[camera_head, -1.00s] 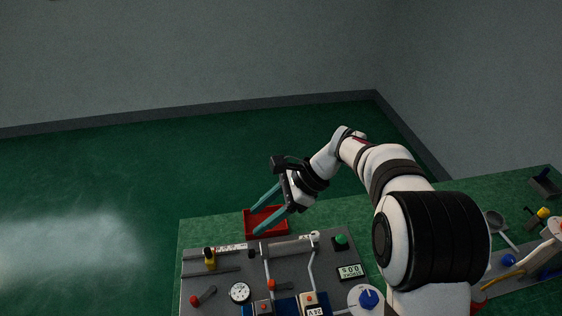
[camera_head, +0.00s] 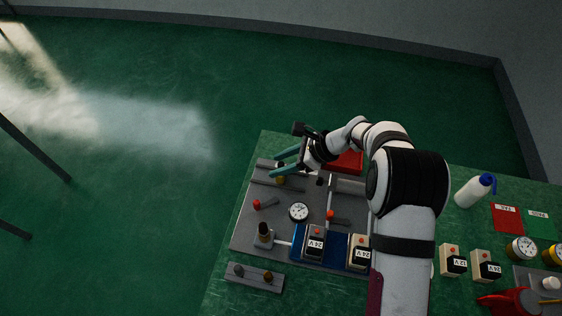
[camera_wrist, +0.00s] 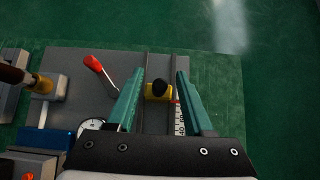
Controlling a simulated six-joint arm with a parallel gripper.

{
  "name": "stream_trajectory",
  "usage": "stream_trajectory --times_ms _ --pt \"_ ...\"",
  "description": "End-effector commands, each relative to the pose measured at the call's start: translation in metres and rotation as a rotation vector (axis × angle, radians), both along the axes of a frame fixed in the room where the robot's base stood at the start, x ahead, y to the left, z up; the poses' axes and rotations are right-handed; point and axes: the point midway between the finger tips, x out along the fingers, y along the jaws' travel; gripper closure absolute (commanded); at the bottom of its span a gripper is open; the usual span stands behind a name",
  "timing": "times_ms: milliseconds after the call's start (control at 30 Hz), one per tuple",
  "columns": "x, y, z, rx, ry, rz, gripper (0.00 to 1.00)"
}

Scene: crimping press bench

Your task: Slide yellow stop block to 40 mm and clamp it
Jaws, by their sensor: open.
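The yellow stop block (camera_wrist: 157,91) with a black knob sits on a rail (camera_wrist: 154,122) on the grey plate, beside a white scale strip (camera_wrist: 179,122). The scale's numbers are too small to read surely. In the head view the block (camera_head: 280,181) is just below my gripper's fingers. My gripper (camera_head: 276,164) is open and empty. Its teal fingers (camera_wrist: 160,74) lie on either side of the block in the wrist view, apart from it; the height between them is unclear. A red-tipped lever (camera_wrist: 100,72) stands to the left of the block; it also shows in the head view (camera_head: 265,203).
A dial gauge (camera_head: 298,211) and a brown-topped post (camera_head: 264,235) stand on the plate. A red tray (camera_head: 348,162) lies behind my arm. Labelled boxes (camera_head: 315,240) stand at the front in a blue holder. Green floor lies beyond the bench's left edge.

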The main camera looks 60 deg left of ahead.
Motion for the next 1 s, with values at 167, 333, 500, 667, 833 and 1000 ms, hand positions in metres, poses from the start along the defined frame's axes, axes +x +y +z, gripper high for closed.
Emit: stream_trajectory --times_ms 167,333,500,667,833,1000 --pt "0.0000 0.0001 -0.0001 0.000 0.000 0.000 0.48" --pt "-0.0001 -0.0001 0.0001 0.000 0.000 0.000 0.76" --pt "0.0000 -0.0001 0.0002 -0.001 0.001 0.001 1.00" --pt "-0.0001 -0.0002 0.0002 0.000 0.001 0.001 1.00" --pt "-0.0002 -0.0003 0.0004 0.000 0.001 0.001 1.00" --pt "-0.0003 -0.0002 0.0004 0.000 0.001 0.001 1.00"
